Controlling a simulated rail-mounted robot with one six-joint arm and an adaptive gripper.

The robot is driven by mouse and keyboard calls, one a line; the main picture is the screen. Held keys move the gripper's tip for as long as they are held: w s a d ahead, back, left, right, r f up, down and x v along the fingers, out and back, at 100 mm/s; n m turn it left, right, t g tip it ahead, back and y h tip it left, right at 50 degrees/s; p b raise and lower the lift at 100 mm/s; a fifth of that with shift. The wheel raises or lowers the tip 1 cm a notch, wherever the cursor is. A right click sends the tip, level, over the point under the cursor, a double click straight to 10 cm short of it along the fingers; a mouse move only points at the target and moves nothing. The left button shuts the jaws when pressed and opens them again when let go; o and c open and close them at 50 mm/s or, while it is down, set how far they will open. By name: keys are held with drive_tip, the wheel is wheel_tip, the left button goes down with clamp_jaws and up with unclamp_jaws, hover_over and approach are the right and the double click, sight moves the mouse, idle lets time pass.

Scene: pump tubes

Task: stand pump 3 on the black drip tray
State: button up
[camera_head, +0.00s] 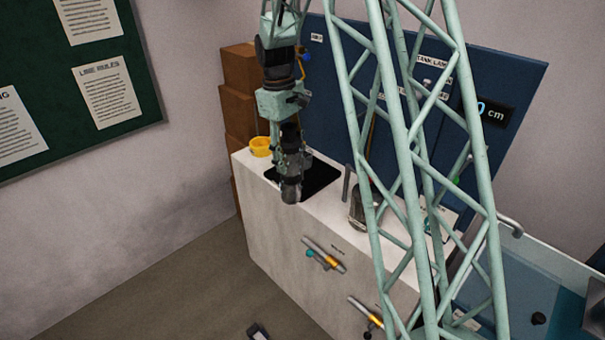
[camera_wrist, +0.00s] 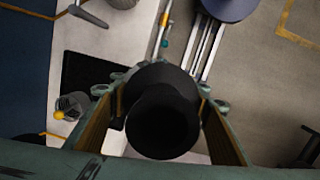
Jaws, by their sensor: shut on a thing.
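My gripper (camera_head: 290,157) hangs over the left end of the white counter, pointing down. It is shut on a dark cylindrical pump (camera_head: 291,190), whose grey lower end sticks out below the fingers. In the wrist view the pump (camera_wrist: 162,125) is seen end-on as a dark round opening between the two fingers. No number is readable on it. The black drip tray (camera_head: 322,177) lies flat on the counter, behind and right of the pump in the head view. It also shows in the wrist view (camera_wrist: 82,72), left of the pump. The pump appears held above the counter; its exact height is unclear.
A yellow cup (camera_head: 260,146) stands at the counter's left corner. A grey metal vessel (camera_head: 361,212) stands right of the tray, partly behind a lattice column. Pipes with orange bands (camera_head: 324,254) jut from the counter front. Brown boxes (camera_head: 240,68) are stacked behind.

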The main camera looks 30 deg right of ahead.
drive_tip(key=s+d+f+n+p, duration=0.2)
drive_tip(key=d+n+p, duration=0.3)
drive_tip(key=d, duration=0.6)
drive_tip(key=shift+s+d+f+h, duration=0.3)
drive_tip(key=shift+s+f, duration=0.05)
drive_tip(key=shift+f, duration=0.35)
drive_tip(key=shift+w, duration=0.1)
drive_tip(key=w+f+p, duration=0.1)
drive_tip(key=w+p, duration=0.1)
drive_tip(key=w, duration=1.3)
drive_tip(key=shift+w+f+p, duration=0.2)
drive_tip(key=shift+w+p, duration=0.1)
drive_tip(key=shift+w, duration=0.1)
drive_tip(key=shift+f, duration=0.1)
drive_tip(key=shift+f+p, duration=0.3)
drive_tip(key=shift+f, duration=1.4)
